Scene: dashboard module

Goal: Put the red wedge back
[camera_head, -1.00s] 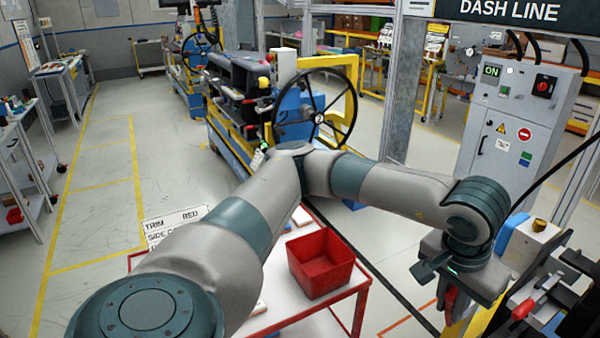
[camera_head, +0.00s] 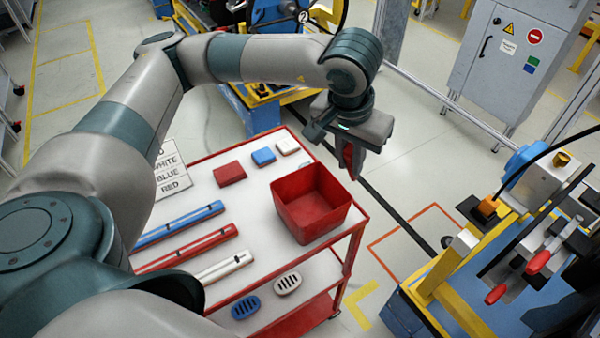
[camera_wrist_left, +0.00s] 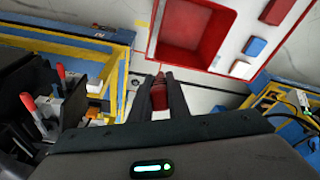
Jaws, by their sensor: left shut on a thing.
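My left gripper (camera_head: 350,165) is shut on the red wedge (camera_wrist_left: 159,94), a small red piece that shows between the two dark fingers in the left wrist view. In the head view the wedge hangs below the gripper, partly hidden by the fingers. The gripper is in the air beyond the right back edge of the cart, just to the right of the red bin (camera_head: 308,205). In the left wrist view the red bin (camera_wrist_left: 196,28) lies ahead of the fingertips. The bin stands open on the cart and looks empty. My right gripper is not in view.
The red-framed cart (camera_head: 352,232) carries a red block (camera_head: 229,173), a blue block (camera_head: 263,156), a white block (camera_head: 288,146), coloured trim strips (camera_head: 187,248) and slotted vents (camera_head: 288,283). A yellow-framed fixture with red-handled clamps (camera_head: 538,262) stands at the right. Floor between them is clear.

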